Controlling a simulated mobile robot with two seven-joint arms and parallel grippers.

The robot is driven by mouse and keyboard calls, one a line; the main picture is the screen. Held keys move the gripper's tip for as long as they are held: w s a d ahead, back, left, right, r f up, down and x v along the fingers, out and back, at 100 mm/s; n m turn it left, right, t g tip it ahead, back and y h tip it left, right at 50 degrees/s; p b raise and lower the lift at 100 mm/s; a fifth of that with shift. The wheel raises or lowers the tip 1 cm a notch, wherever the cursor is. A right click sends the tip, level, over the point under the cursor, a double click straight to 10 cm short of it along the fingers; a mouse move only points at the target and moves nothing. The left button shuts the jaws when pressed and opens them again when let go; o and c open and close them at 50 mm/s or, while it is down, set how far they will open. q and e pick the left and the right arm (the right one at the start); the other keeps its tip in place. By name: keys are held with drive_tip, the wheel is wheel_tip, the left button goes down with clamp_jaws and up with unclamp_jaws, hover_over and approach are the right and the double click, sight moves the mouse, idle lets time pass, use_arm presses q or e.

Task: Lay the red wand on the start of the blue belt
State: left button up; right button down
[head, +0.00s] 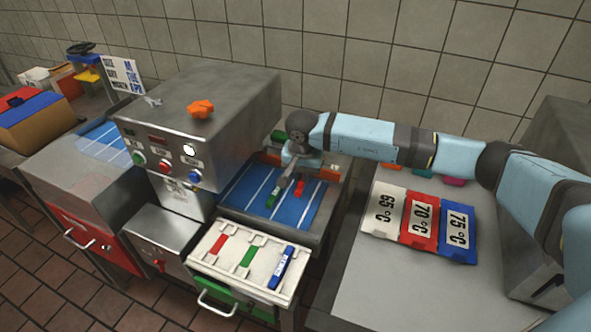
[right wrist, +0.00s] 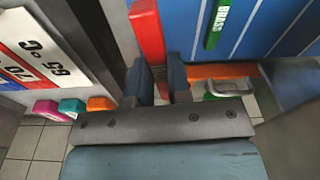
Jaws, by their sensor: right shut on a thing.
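The red wand (head: 299,188) is in my right gripper (head: 289,176), near the right end of the blue belt (head: 240,190). In the right wrist view the red wand (right wrist: 147,35) runs up from between the two dark fingers (right wrist: 161,82) of my right gripper, which is shut on it. I cannot tell whether the wand touches the belt. A green wand (head: 272,199) lies on the belt just left of it. My left gripper is not in view.
A metal machine (head: 205,110) with buttons stands over the belt. A cream tray (head: 208,268) in front holds a blue wand (head: 283,266) and has red and green strips. Temperature cards (head: 420,218) lie on the right table. An orange bar (head: 328,174) edges the belt's end.

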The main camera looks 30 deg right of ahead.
drive_tip(key=shift+w+d+f+m, duration=0.15)
drive_tip(key=shift+d+f+m, duration=0.25)
drive_tip(key=shift+m, duration=0.3)
drive_tip(key=shift+f, duration=0.5)
drive_tip(key=b, duration=0.3)
hover_over(305, 203)
drive_tip(key=shift+a+f, duration=0.1)
drive_tip(key=shift+f, duration=2.3)
wheel_tip(305, 203, down, 2)
drive_tip(key=shift+f+b, duration=0.15)
drive_tip(key=shift+b, duration=0.25)
drive_tip(key=shift+f, duration=0.25)
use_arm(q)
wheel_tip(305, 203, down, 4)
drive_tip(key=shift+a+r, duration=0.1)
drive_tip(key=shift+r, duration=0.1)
use_arm(e)
drive_tip(key=c, duration=1)
unclamp_jaws()
